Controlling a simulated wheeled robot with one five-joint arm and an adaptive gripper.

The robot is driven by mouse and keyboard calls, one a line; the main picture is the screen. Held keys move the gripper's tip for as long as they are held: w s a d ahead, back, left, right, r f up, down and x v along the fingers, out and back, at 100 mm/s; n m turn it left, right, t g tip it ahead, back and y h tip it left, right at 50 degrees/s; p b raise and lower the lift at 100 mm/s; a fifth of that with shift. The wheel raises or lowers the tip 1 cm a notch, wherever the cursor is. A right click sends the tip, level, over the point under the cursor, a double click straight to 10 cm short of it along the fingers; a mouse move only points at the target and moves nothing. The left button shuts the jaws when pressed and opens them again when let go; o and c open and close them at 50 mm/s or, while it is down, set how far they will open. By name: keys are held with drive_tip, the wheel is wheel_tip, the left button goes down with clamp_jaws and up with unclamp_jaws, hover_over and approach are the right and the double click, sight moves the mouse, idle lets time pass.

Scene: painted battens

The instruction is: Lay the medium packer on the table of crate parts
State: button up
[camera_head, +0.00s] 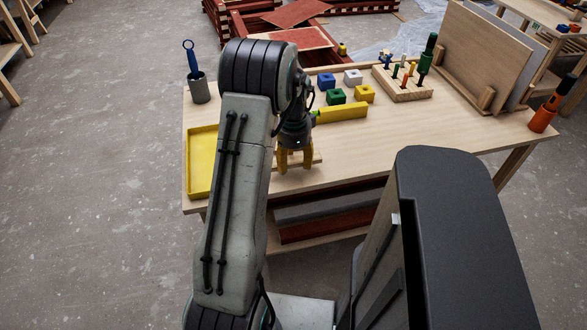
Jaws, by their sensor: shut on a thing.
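My gripper (296,160) has yellow fingers and points down over the front part of the wooden table (420,135). It is shut on a pale wooden piece (315,158), which shows beside and behind the fingers. This piece looks like the medium packer, but the fingers hide part of it. I cannot tell whether it touches the tabletop or is a little above it.
A yellow tray (202,163) is at left, near a grey cup (199,90) with a blue tool. A yellow bar (342,113), several coloured blocks (336,96) and a peg block (402,84) lie behind. An orange tool (543,115) is at right. Clear tabletop lies right of my gripper.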

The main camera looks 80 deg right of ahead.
sight(294, 175)
drive_tip(key=shift+f, duration=1.7)
drive_tip(key=shift+f, duration=0.2)
drive_tip(key=o, duration=1)
drive_tip(key=shift+r, duration=0.15)
wheel_tip(294, 175, up, 12)
drive_tip(key=shift+r+p, duration=0.1)
drive_tip(key=shift+p, duration=0.3)
